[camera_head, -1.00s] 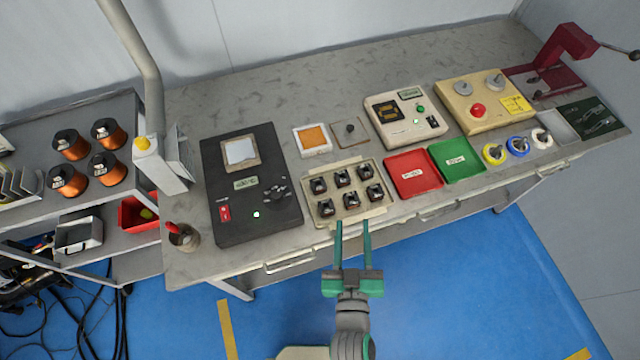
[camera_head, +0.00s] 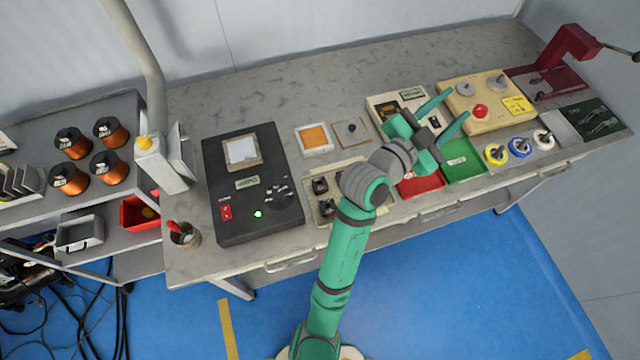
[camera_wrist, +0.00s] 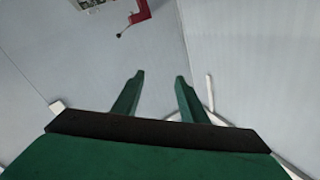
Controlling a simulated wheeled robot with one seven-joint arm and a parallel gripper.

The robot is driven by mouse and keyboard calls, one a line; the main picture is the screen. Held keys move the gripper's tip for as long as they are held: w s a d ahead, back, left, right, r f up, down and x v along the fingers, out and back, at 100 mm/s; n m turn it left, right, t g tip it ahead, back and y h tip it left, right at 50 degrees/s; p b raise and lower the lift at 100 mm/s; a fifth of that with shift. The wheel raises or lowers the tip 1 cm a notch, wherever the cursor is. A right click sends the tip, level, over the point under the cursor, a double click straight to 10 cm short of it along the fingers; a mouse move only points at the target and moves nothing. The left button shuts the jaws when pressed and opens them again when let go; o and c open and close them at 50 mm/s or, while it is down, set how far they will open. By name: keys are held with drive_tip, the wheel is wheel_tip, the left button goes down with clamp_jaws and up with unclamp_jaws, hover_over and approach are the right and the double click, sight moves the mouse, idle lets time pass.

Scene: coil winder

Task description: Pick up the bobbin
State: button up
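Several small dark bobbin-like parts (camera_head: 320,186) sit in a cream tray (camera_head: 309,206) at the front middle of the bench. My arm covers the right part of this tray, so some of them are hidden. I cannot tell which one is the bobbin meant. My gripper (camera_head: 458,103) is up and to the right of the tray, over the area of the cream boxes and the green tray. Its two fingers are spread with nothing between them. In the wrist view the open fingers (camera_wrist: 159,76) face a pale wall, and no bobbin shows there.
A black instrument (camera_head: 250,211) stands left of the cream tray. Red (camera_head: 419,185) and green (camera_head: 459,160) trays lie under and beside my gripper. A maroon hand press (camera_head: 568,55) stands at the far right. Copper wire spools (camera_head: 68,179) sit on the left shelf. The rear bench strip is clear.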

drive_tip(key=r+m+g, duration=0.1)
drive_tip(key=m+g, duration=0.1)
drive_tip(key=m+g+y, duration=1.1)
drive_tip(key=m+y, duration=0.3)
drive_tip(key=m, duration=0.1)
hover_over(320, 186)
wheel_tip(320, 186, down, 12)
drive_tip(key=shift+f, duration=5.35)
